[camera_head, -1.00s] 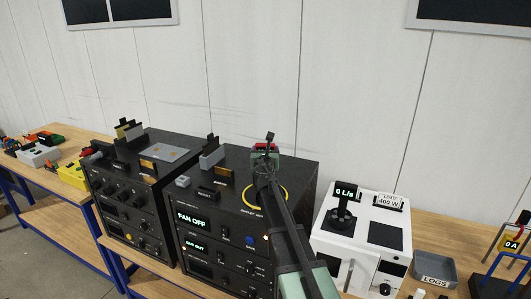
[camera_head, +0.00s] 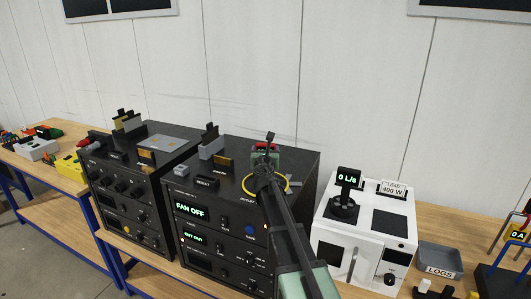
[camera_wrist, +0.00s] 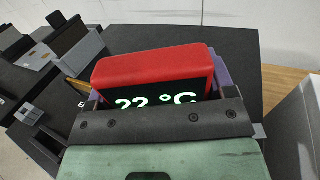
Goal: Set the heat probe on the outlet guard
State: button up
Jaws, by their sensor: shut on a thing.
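The heat probe (camera_wrist: 155,68) has a red top and a dark face reading 22 °C. My gripper (camera_wrist: 160,125) is shut on it; the black jaw bar crosses the lower part of its display in the wrist view. In the head view the gripper (camera_head: 265,160) and the probe's red top (camera_head: 267,146) show above the far part of the middle black cabinet's top. The outlet guard looks to be the yellow ring (camera_head: 288,186) on that cabinet. My arm covers much of the ring. The probe's lower end is hidden, and I cannot tell its height above the ring.
The black cabinet (camera_head: 182,240) reads FAN OFF. Grey blocks and an upright clip (camera_head: 211,146) stand on its top, left of the gripper. Another black cabinet (camera_head: 102,230) stands further left. A white unit (camera_head: 330,235) showing 0 L/s and a LOGS tray (camera_head: 453,253) are at right.

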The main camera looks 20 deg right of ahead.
jog(key=shift+f, duration=0.2)
jog(key=o, duration=1.1)
jog(key=v, duration=1.1)
